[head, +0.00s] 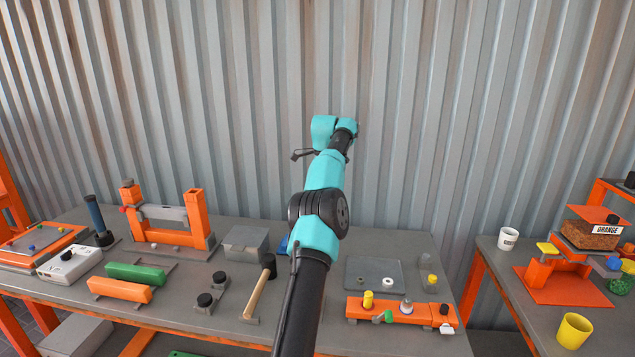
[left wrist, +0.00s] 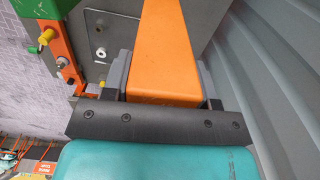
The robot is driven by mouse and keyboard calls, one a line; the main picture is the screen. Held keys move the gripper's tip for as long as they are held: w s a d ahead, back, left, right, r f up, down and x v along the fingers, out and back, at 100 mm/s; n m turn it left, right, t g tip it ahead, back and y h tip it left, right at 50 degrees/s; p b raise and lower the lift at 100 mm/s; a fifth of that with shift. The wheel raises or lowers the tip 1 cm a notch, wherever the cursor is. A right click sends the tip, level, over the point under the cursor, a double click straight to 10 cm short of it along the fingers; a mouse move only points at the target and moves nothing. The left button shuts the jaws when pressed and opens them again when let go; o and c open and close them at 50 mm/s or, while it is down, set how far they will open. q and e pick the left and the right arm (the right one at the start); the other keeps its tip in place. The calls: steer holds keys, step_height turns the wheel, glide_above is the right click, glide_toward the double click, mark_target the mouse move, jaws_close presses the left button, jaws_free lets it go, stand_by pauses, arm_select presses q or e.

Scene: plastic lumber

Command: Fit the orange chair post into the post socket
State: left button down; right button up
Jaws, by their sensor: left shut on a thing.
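The orange chair post (left wrist: 166,45) runs up the middle of the left wrist view, between the two grey fingers of my left gripper (left wrist: 163,88). The gripper is shut on it, and the far end of the post runs out of the picture. In the head view my left arm rises from the bottom centre over the table; its gripper and the post cannot be made out there, hidden behind the arm. I cannot tell with certainty which part is the post socket. My right gripper is in neither view.
An orange bar with pegs (head: 400,312) and a grey plate (head: 362,271) lie right of the arm. A ribbed metal wall (head: 420,130) closes the back.

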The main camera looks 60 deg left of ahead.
arm_select(q)
steer(key=w+d+m, duration=0.2)
steer(key=w+d, duration=0.6)
steer(key=d, duration=0.5)
steer(key=w+d+m, duration=0.3)
steer(key=w+d, duration=0.5)
steer(key=d, duration=0.5)
steer(key=w+d+m, duration=0.2)
steer(key=w+d, duration=0.6)
steer(key=d, duration=0.5)
steer(key=s+d+m, duration=0.2)
steer(key=d+m, duration=0.1)
steer(key=d, duration=1.8)
steer(key=s+d+r+m, duration=0.1)
steer(key=s+d+m, duration=0.2)
steer(key=d, duration=1.9)
steer(key=shift+d+r, duration=0.15)
steer(key=shift+d, duration=0.1)
steer(key=shift+a, duration=0.1)
